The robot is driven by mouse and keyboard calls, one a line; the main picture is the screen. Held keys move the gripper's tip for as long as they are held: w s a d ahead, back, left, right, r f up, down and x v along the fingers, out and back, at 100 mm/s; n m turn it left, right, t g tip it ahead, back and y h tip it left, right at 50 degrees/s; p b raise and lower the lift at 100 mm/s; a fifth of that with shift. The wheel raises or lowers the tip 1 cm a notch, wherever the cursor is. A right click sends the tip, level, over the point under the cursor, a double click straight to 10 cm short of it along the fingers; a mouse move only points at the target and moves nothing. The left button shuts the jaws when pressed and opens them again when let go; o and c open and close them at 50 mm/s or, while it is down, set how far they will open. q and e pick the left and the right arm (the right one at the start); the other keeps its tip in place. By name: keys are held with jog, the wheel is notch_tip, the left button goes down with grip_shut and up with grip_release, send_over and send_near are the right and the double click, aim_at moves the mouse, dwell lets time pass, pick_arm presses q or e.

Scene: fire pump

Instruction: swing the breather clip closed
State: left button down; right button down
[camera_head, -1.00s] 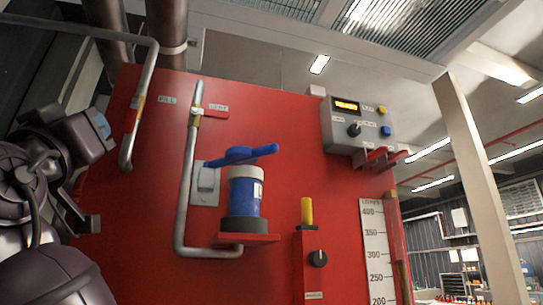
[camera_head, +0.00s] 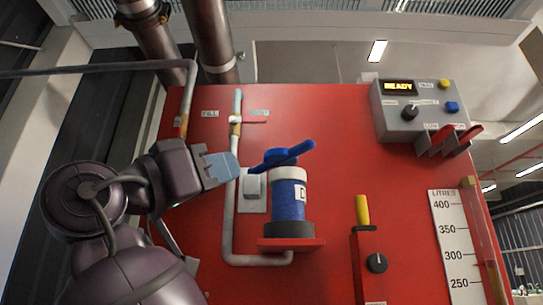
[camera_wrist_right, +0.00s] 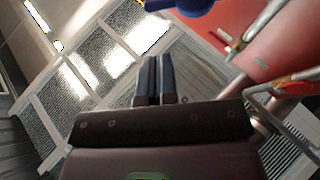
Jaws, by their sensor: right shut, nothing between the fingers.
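A blue canister (camera_head: 288,200) with a white band and a dark base stands on a small red shelf (camera_head: 307,244) on the red panel. A blue bar (camera_head: 290,155), which looks like the breather clip, lies across its top, its free end pointing up and right. A grey latch plate (camera_head: 252,188) sits behind the canister on the left. My right gripper (camera_head: 226,168) is shut and empty, left of the plate and the bar, with a gap to the bar. In the right wrist view its fingers (camera_wrist_right: 157,78) are together and a blue part (camera_wrist_right: 185,5) shows at the top edge. My left gripper is out of view.
A grey pipe (camera_head: 231,215) runs down close by my right gripper and under the shelf. A grey control box (camera_head: 418,108) reads READY at upper right. A yellow handle (camera_head: 362,210) and a litres scale (camera_head: 454,240) are to the right.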

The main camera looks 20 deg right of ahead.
aim_at(299, 149)
jog(key=p+x, duration=0.3)
jog(key=x, duration=1)
jog(key=shift+d+r+p, duration=0.15)
jog(key=shift+d+p, duration=0.1)
jog(key=shift+p, duration=0.05)
jog(key=shift+w+d, duration=0.15)
